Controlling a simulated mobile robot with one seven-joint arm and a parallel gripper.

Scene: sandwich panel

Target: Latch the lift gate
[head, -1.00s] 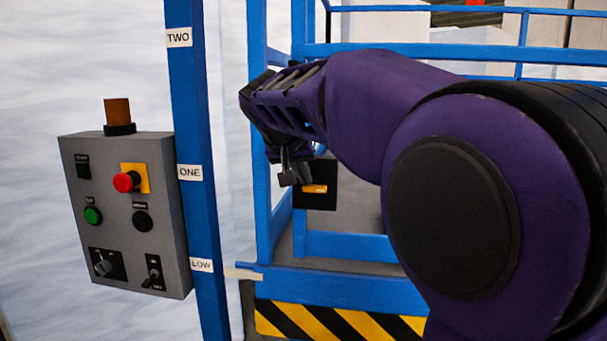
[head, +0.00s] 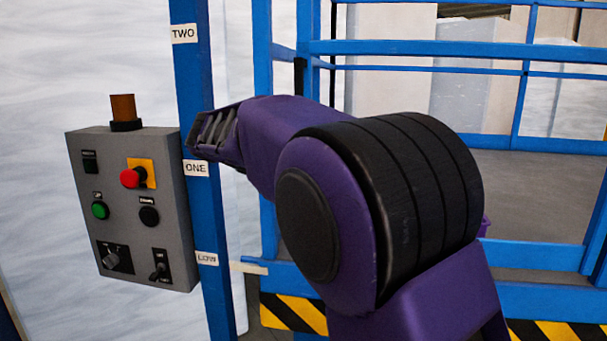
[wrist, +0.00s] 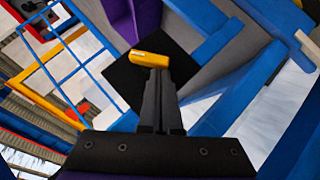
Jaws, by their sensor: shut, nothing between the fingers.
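The latch is a black plate (wrist: 120,77) with a short yellow handle (wrist: 150,60), seen in the wrist view. The handle lies slightly tilted across the plate. My gripper (wrist: 159,75) is shut and empty, its fingertips at the handle's lower edge in the picture. I cannot tell whether they touch it. Blue rails of the lift frame (head: 420,48) show in the head view; which of them belong to the gate is unclear.
A grey control box (head: 135,210) with a red stop button (head: 130,178) and an orange beacon (head: 123,107) hangs left of a blue post (head: 196,90). The post carries level labels. A yellow-black striped edge (head: 290,313) runs along the bottom. Grey floor shows beyond the rails.

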